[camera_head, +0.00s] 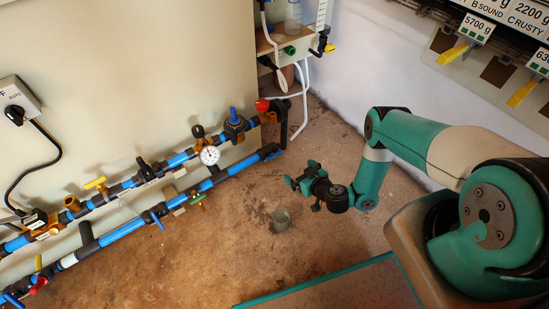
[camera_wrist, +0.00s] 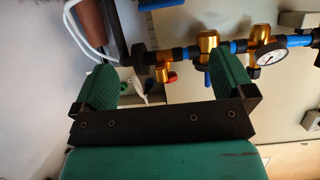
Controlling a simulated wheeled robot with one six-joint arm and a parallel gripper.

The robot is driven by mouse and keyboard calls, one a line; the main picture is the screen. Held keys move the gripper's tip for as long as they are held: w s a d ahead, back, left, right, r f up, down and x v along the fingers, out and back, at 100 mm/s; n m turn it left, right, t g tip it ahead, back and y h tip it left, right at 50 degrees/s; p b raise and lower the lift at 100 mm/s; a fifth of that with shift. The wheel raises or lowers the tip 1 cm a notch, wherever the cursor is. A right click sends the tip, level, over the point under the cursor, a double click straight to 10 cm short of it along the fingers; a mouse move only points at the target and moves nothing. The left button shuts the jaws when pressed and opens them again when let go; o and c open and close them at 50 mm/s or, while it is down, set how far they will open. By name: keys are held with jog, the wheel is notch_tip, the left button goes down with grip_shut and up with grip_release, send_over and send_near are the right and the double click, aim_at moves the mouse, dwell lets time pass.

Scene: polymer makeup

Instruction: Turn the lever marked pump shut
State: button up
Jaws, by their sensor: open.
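Blue pipes with several valve levers run along the cream panel in the head view. Their labels are too small to read, so I cannot tell which lever is marked pump. A red handle (camera_head: 262,105) sits at the right end of the upper pipe (camera_head: 180,159).
A pressure gauge (camera_head: 209,155) stands on the upper pipe. A yellow lever (camera_head: 95,183) is further left. A shelf unit (camera_head: 291,46) with white hoses is behind. Open brown floor (camera_head: 215,245) lies in front of the pipes.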

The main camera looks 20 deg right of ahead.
aim_at(275, 155)
jog(key=b+x, duration=0.2)
jog(key=b, duration=0.5)
jog(key=b+x, duration=0.3)
jog(key=b, duration=0.4)
jog(key=shift+f+b, duration=0.3)
jog(key=shift+b, duration=0.05)
jog(key=b, duration=0.2)
jog(key=shift+a+b, duration=0.1)
jog(key=shift+b, duration=0.25)
jog(key=b+x, duration=0.1)
jog(key=x, duration=0.2)
jog(key=b+x, duration=0.2)
jog(key=x, duration=0.2)
jog(key=b+x, duration=0.2)
jog(key=x, duration=0.2)
jog(key=shift+w+r, duration=0.25)
jog(key=shift+w, duration=0.1)
jog(key=c, duration=0.7)
jog(key=shift+c, duration=0.2)
